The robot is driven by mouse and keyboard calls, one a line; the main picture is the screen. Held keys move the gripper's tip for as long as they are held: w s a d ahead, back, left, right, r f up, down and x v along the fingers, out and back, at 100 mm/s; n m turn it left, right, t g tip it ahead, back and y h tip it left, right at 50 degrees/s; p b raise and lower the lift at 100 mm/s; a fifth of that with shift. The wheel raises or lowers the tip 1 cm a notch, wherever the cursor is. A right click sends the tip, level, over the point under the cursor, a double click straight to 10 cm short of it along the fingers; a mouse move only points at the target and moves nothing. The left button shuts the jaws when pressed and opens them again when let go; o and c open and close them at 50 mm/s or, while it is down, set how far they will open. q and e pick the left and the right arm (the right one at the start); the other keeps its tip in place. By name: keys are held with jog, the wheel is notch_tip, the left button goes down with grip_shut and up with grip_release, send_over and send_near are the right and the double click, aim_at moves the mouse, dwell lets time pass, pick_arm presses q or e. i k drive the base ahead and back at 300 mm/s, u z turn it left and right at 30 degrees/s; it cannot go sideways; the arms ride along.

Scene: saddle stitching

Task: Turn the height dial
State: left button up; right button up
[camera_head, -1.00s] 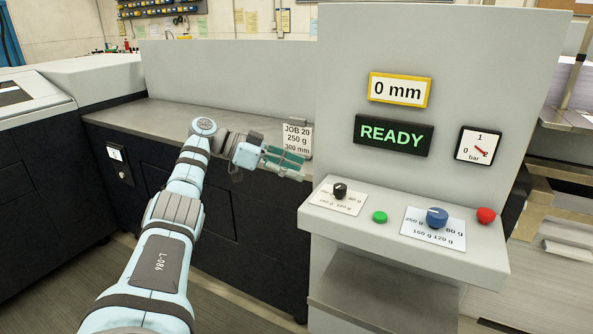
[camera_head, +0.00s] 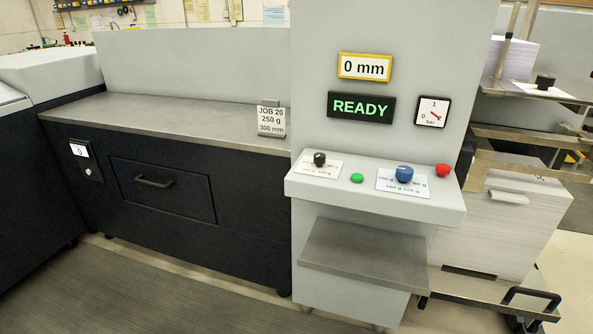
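No dial in view carries a label that I can read as height. A black dial (camera_head: 319,159) sits on a white card at the left of the control ledge (camera_head: 300,184). A larger blue dial (camera_head: 404,173) sits on a white card further right on it. Another black knob (camera_head: 545,81) stands on a white card on the upper shelf at the far right. A yellow-framed display (camera_head: 365,67) reads 0 mm. Below it, a dark display (camera_head: 361,107) reads READY in green. Neither of my grippers is in view.
A green button (camera_head: 357,178) and a red button (camera_head: 443,170) are on the ledge. A gauge (camera_head: 432,112) hangs above. A job card (camera_head: 272,121) reads JOB 20, 250 g, 300 mm. A paper stack (camera_head: 490,229) stands at right. The floor at the front left is free.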

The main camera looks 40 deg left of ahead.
aim_at(319, 158)
jog(key=k, duration=0.1)
jog(key=u, duration=1.7)
jog(key=i, duration=1.05)
jog(key=z, duration=1.4)
